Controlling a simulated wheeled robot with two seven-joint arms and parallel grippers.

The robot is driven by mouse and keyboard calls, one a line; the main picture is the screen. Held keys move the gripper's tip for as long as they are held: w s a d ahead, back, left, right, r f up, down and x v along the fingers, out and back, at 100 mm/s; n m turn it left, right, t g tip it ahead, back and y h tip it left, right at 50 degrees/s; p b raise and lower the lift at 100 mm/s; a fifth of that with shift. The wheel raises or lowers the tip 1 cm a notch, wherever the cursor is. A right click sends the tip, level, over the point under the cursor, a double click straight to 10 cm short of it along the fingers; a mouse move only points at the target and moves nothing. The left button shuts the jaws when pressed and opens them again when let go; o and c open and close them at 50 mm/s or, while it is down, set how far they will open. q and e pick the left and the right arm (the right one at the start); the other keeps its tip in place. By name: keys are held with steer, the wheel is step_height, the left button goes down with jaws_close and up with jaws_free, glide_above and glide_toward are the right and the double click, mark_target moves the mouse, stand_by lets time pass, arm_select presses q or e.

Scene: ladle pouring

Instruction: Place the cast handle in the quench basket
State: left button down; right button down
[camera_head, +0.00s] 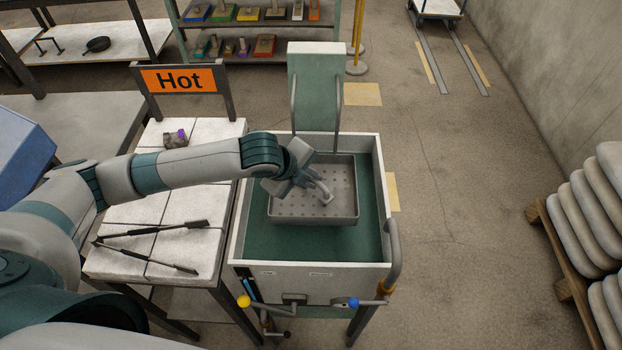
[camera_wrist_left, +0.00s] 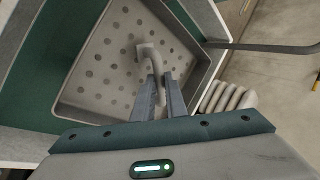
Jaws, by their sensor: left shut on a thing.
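The cast handle (camera_head: 326,193) is a grey curved bar with a small square end plate. My left gripper (camera_head: 314,184) is shut on it over the quench basket. The basket (camera_head: 285,207) is a grey tray with a perforated floor, set in the green-lined tank. In the left wrist view the handle (camera_wrist_left: 149,58) is between the two fingers (camera_wrist_left: 163,92), with its plate end pointing away over the holed floor of the basket (camera_wrist_left: 98,66). I cannot tell whether the plate touches the floor. My right gripper is not in view.
The tank's pale rim (camera_head: 237,215) surrounds the basket, with a curved rail (camera_head: 393,262) at the front right. A white-topped table (camera_head: 130,215) at left holds tongs (camera_head: 150,230) and a small block (camera_head: 175,139) beneath a "Hot" sign (camera_head: 180,79). Sacks (camera_head: 580,215) are stacked at right.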

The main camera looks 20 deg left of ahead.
arm_select(q)
steer(key=shift+f, duration=0.6)
steer(key=shift+f, duration=0.1)
steer(key=c, duration=1.8)
jaws_free()
steer(key=b+v, duration=0.1)
steer(key=v, duration=1.1)
steer(key=shift+b, duration=0.35)
